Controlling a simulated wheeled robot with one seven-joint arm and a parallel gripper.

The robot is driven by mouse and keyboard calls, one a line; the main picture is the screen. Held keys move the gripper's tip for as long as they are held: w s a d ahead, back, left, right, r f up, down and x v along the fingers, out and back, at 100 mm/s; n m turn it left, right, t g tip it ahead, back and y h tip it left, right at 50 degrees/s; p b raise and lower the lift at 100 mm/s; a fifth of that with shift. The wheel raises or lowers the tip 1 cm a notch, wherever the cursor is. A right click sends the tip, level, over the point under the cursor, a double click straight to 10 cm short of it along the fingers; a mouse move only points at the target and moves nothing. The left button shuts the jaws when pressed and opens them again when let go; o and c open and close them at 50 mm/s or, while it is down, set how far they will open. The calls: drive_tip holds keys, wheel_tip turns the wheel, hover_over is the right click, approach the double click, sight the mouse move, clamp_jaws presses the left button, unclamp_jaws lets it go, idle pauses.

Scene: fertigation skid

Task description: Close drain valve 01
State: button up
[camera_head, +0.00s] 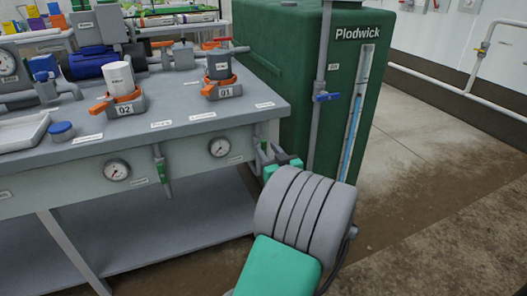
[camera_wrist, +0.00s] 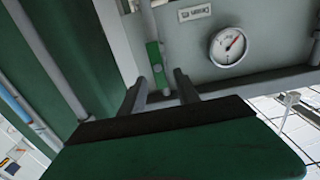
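The drain valve with its green lever handle (camera_wrist: 155,65) is on the right end of the bench front, beside a small label that seems to read Drain 01 (camera_wrist: 195,12). The lever lies along its pipe. My gripper (camera_wrist: 160,78) is open; its two grey fingers stand apart on either side of the lever's near end in the wrist view. Whether they touch it I cannot tell. In the head view my gripper (camera_head: 272,160) is at the bench's right front corner, and my wrist hides most of the valve.
Another green-handled drain valve (camera_head: 161,170) hangs left, between gauges (camera_head: 116,170) and (camera_head: 220,147). Orange-handled units marked 02 (camera_head: 124,108) and 01 (camera_head: 221,91) stand on the bench (camera_head: 150,127). The green Plodwick tank (camera_head: 290,50) is close behind, with a blue-handled valve (camera_head: 326,97). Floor right is clear.

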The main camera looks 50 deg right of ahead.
sight(265, 147)
drive_tip(key=shift+x, duration=1.55)
drive_tip(key=shift+c, duration=0.4)
clamp_jaws()
